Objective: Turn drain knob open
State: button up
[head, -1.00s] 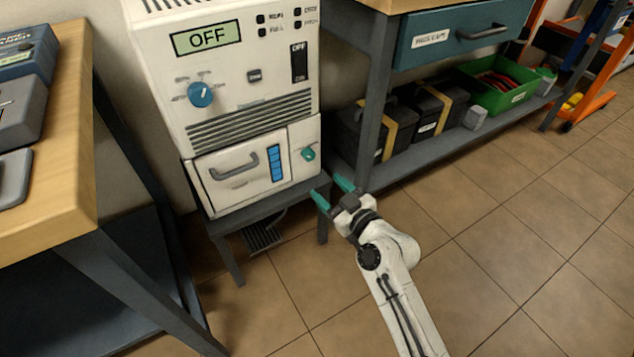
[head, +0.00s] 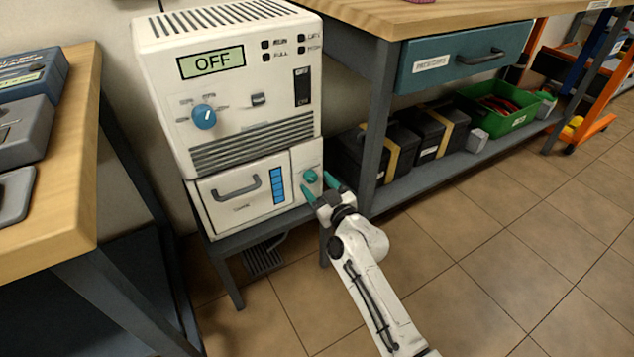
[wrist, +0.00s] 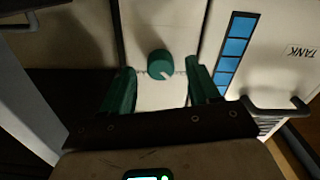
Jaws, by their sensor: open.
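The drain knob is a small teal round knob (head: 311,176) on the white panel at the lower right of the machine. It also shows in the wrist view (wrist: 160,64), with a pale mark on its face. My gripper (head: 318,186) has teal fingers and is open, just in front of the panel. In the wrist view my gripper (wrist: 160,88) has one finger on each side of the knob's line, with the knob beyond the fingertips. Whether a finger touches the panel cannot be told. The machine (head: 235,150) has a display reading OFF.
A blue dial (head: 204,117) sits higher on the machine. A tank drawer (head: 240,195) with a grey handle and blue level bars is left of the knob. A workbench leg (head: 374,130) stands close on the right. Wooden table (head: 50,200) at left; open floor (head: 480,250) at right.

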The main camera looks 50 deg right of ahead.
jog(key=shift+w+d, duration=0.1)
jog(key=shift+w, duration=0.3)
jog(key=c, duration=1)
